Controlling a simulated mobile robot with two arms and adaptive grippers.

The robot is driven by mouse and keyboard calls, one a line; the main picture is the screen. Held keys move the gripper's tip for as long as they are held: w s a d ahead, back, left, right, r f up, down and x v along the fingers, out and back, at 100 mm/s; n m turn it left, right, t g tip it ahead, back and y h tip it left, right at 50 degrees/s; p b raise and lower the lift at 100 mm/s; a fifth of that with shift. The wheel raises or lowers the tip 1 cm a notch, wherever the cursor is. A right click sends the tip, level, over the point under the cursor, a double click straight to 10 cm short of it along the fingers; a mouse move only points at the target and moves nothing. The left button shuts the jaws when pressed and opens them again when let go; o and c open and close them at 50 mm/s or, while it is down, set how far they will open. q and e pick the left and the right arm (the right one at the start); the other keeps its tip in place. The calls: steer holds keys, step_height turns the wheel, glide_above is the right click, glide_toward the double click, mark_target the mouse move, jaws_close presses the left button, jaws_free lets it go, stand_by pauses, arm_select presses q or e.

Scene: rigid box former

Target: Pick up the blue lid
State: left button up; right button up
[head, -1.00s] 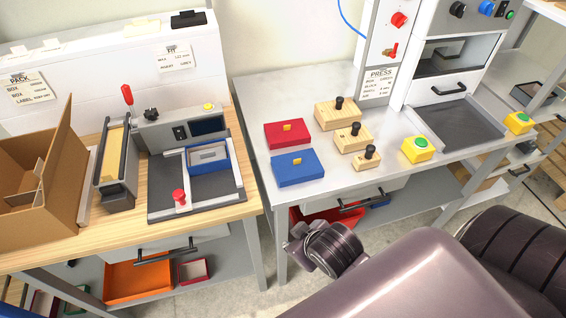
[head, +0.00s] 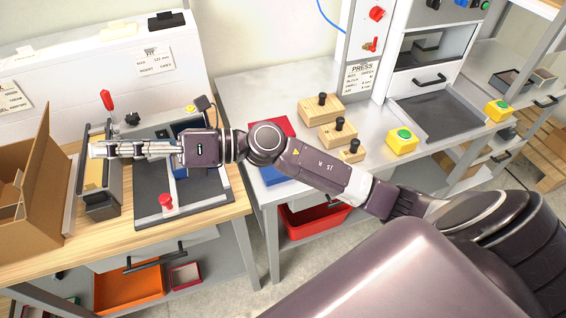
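The blue lid (head: 276,176) lies on the grey metal table, mostly hidden behind my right forearm. Only part of its blue surface shows below the arm. My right gripper (head: 95,149) is stretched out to the left above the wooden bench, well left of the blue lid and apart from it. Its fingers point left and look close together from this side, so I cannot tell whether they are open or shut. My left gripper is not in view.
A red lid (head: 266,124) lies behind the blue lid, partly covered by my arm. Several wooden blocks with black knobs (head: 321,112) stand to the right. A yellow button box (head: 402,142) sits near the table's front edge. An open cardboard box (head: 38,190) stands at the left.

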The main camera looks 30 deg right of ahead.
step_height(320, 180, down, 8)
steer(key=s+d+n+g+h, duration=0.1)
steer(key=n+g+h, duration=0.35)
steer(key=n, duration=0.25)
steer(key=n+g+h, duration=0.3)
steer(key=h, duration=1.1)
glide_toward(271, 176)
steer(key=d, duration=0.1)
steer(key=w+d, duration=0.1)
steer(key=d, duration=0.1)
steer(key=w+d+r, duration=0.1)
steer(key=d, duration=0.1)
steer(key=shift+f+p, duration=0.35)
steer(key=shift+f, duration=0.6)
step_height(271, 176, down, 4)
steer(key=shift+d+f+p, duration=0.15)
steer(key=shift+f+p, duration=0.05)
steer(key=shift+p, duration=0.95)
steer(key=shift+w+f, duration=0.1)
steer(key=shift+f, duration=0.55)
jaws_close()
